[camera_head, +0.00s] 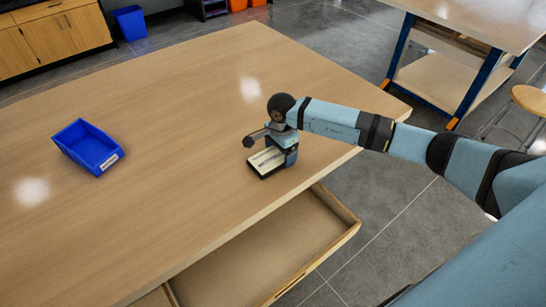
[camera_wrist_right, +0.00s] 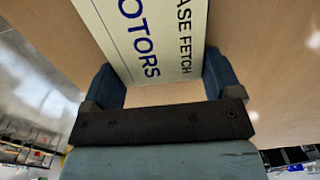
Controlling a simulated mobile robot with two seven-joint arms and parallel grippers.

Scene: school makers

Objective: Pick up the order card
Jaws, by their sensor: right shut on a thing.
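The order card (camera_head: 266,162) is a pale card with a dark edge, low at the table's front right part. I cannot tell if it touches the tabletop. In the right wrist view the card (camera_wrist_right: 150,35) shows blue letters reading "OTORS" and dark letters reading "ASE FETCH"; the rest is cut off. My right gripper (camera_head: 280,158) is shut on the card, with a finger on each side of it in the wrist view (camera_wrist_right: 163,78). My left gripper is not in view.
A blue bin (camera_head: 88,147) with a white label stands on the left of the wooden table (camera_head: 180,90). An open, empty-looking drawer (camera_head: 265,255) sticks out below the table's front edge. The tabletop between bin and card is clear. Another workbench (camera_head: 470,20) stands at the back right.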

